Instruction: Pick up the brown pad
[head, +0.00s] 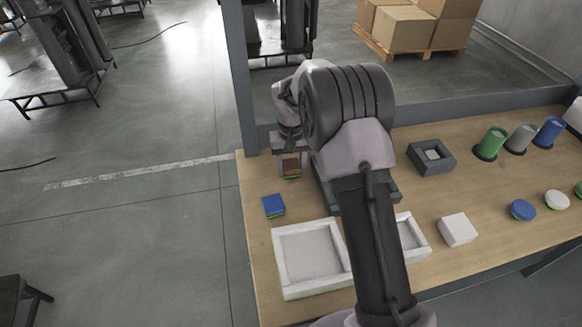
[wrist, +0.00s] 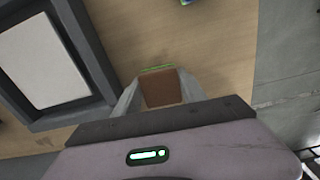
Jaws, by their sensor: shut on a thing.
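The brown pad (head: 291,167) is a small block with a brown top and a green lower edge, near the far left corner of the wooden table. My gripper (head: 292,168) is around it and shut on it. In the wrist view the brown pad (wrist: 161,88) sits between the two fingers of my gripper (wrist: 158,92), with a green strip along its far side. I cannot tell whether the pad touches the table. My arm hides part of the table's middle.
A blue pad (head: 273,206) lies just nearer. A white tray (head: 311,256), a white block (head: 458,229) and a dark square holder (head: 431,157) stand on the wooden table (head: 258,247). A dark-framed tray (wrist: 42,62) is close beside my gripper in the wrist view. Coloured cylinders stand at the right.

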